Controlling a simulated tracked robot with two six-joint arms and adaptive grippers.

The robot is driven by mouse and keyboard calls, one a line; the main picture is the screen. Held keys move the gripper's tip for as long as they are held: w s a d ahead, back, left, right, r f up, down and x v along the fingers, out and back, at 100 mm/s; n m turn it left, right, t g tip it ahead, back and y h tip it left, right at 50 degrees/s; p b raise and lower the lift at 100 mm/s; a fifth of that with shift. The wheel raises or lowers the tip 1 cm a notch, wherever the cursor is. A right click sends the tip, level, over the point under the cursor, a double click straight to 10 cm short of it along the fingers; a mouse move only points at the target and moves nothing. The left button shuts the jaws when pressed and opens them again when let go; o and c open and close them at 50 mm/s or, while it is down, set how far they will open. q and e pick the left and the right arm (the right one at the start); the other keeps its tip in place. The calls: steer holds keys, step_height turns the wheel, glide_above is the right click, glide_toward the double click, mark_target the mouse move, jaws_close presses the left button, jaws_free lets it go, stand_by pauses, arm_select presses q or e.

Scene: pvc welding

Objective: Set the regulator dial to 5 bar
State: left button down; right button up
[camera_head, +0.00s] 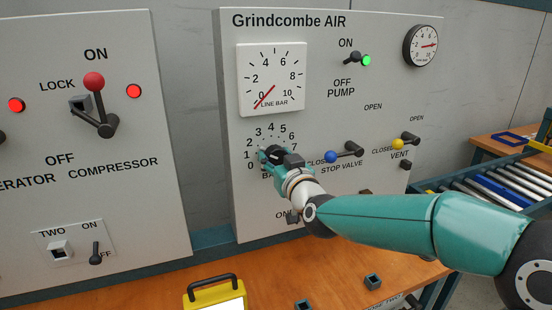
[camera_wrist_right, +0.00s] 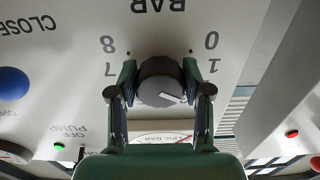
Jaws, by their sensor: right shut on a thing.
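The regulator dial is a dark round knob (camera_wrist_right: 160,82) with a grey cap and a short white mark. Its printed scale (camera_head: 271,134) runs from 0 to at least 7 in the head view; 7 and 8 also show in the wrist view. My right gripper (camera_head: 274,157) is shut on the knob, one finger on each side, and hides much of it in the head view. In the right wrist view, my fingers (camera_wrist_right: 160,88) straddle it. The white mark points toward the low-number side; its exact value is unclear. My left gripper is not in view.
The square LINE BAR gauge (camera_head: 271,79) above the dial reads near 0. The pump switch (camera_head: 352,60) has a lit green lamp. The blue stop valve (camera_head: 331,157) and yellow vent handle (camera_head: 398,144) are right of the dial. A wooden bench (camera_head: 260,268) lies below.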

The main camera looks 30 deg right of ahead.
steer(key=m+b, duration=0.3)
steer(key=shift+f, duration=0.15)
steer(key=m+b, duration=0.3)
steer(key=m, duration=0.1)
steer(key=shift+a, duration=0.15)
steer(key=m+b, duration=0.2)
steer(key=m, duration=0.4)
steer(key=shift+b, duration=0.4)
steer(key=m, duration=0.2)
steer(key=m+b, duration=0.1)
steer(key=m, duration=0.1)
steer(key=shift+r+m+b, duration=0.2)
steer(key=shift+m+b, duration=0.1)
steer(key=shift+m, duration=0.1)
steer(key=shift+w, duration=0.1)
steer(key=o, duration=1.2)
steer(key=shift+c, duration=0.2)
